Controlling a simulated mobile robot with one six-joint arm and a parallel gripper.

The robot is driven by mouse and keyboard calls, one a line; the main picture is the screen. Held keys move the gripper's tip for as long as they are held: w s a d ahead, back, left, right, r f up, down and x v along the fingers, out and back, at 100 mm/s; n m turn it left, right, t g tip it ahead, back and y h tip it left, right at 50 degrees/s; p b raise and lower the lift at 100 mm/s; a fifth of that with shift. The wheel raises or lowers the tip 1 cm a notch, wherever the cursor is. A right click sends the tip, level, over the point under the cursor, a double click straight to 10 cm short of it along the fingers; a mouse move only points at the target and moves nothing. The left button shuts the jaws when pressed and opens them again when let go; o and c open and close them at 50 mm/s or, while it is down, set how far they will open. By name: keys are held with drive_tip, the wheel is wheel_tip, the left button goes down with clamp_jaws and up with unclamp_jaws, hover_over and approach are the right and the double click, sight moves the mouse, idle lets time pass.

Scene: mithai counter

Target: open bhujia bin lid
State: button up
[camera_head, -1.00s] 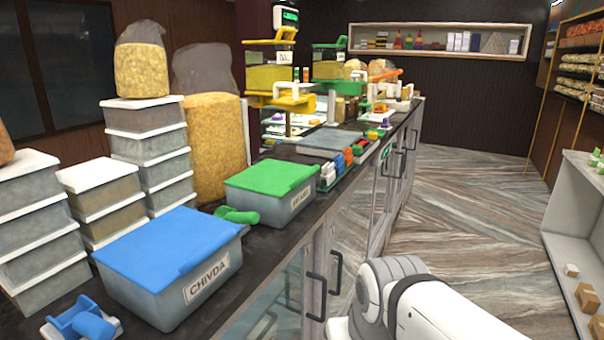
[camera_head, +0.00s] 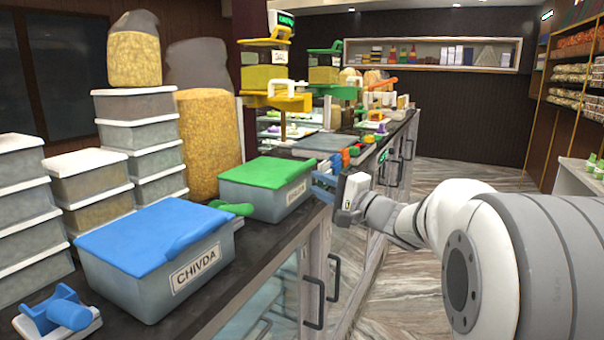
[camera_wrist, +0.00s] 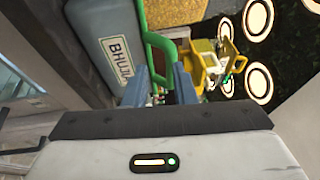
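The bhujia bin (camera_head: 262,198) is a grey box with a green lid (camera_head: 266,172) that lies closed on it. It stands on the dark counter behind the chivda bin. In the wrist view the bin's labelled wall (camera_wrist: 113,38) fills the upper left, its label partly readable as "BHUJ". A green bar at the lid's edge (camera_wrist: 151,38) runs down to my fingertips. My gripper (camera_head: 326,180) is at the bin's right side in the head view. In the wrist view my gripper (camera_wrist: 160,80) has its fingers apart, nothing held; contact with the green bar is unclear.
The chivda bin (camera_head: 155,270) with a blue lid stands nearer, a green scoop (camera_head: 232,208) between the bins. A blue scoop (camera_head: 62,312) lies at front left. Stacked white-lidded tubs (camera_head: 140,150) stand at left. Yellow and green dispensers stand farther back.

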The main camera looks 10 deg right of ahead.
sight(309, 167)
drive_tip(key=shift+m+t+h, duration=0.3)
drive_tip(key=shift+m+t, duration=0.2)
drive_tip(key=shift+t, duration=0.2)
drive_tip(key=w+p, duration=0.1)
drive_tip(key=w, duration=0.1)
drive_tip(key=w+a+r, duration=0.1)
drive_tip(key=w, duration=0.2)
drive_tip(key=w+a+r+p, duration=0.1)
drive_tip(key=w, duration=0.1)
drive_tip(key=shift+w+p, duration=0.35)
drive_tip(key=shift+w, duration=0.05)
drive_tip(key=shift+c, duration=0.4)
clamp_jaws()
